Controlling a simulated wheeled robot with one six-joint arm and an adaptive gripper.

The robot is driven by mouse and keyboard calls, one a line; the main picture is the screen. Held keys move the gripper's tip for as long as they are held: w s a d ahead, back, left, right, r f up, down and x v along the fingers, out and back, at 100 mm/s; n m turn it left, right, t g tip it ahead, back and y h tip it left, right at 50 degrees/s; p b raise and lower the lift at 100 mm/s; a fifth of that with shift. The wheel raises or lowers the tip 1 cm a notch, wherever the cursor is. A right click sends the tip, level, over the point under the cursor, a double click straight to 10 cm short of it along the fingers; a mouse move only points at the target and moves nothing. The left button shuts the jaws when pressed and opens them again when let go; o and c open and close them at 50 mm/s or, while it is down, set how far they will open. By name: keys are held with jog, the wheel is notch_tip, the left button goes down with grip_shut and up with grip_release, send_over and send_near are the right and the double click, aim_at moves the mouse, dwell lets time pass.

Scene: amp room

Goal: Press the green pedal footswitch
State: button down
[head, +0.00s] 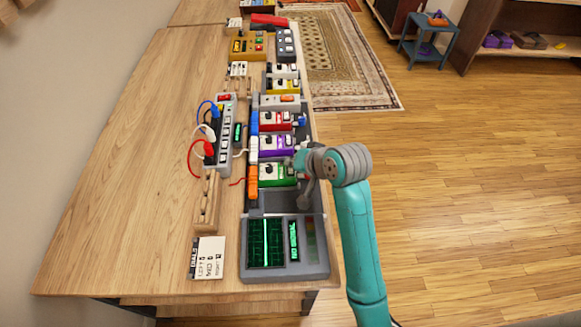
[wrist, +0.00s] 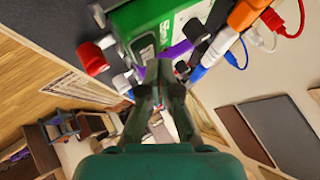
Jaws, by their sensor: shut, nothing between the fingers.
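The green pedal (head: 277,174) sits in the row of pedals, nearest the front, below a purple pedal (head: 275,144). In the wrist view the green pedal (wrist: 168,20) fills the upper middle, close ahead, with black knobs on it. My gripper (wrist: 167,73) is shut and empty, its fingertips at the pedal's lower edge in that view. I cannot tell whether they touch it. In the head view my wrist covers the area just right of the green pedal. The footswitch cannot be clearly made out.
A red pedal (head: 274,121) stands farther along the board. A grey device with green screens (head: 314,258) lies in front. A power strip (head: 221,145) with blue, white and red cables is at left. A red plug (wrist: 91,59) sits beside the green pedal. Wooden floor at right is open.

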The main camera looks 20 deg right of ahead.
jog(key=shift+f, duration=0.5)
dwell(0.8)
jog(key=shift+r, duration=0.9)
jog(key=shift+r, duration=2.55)
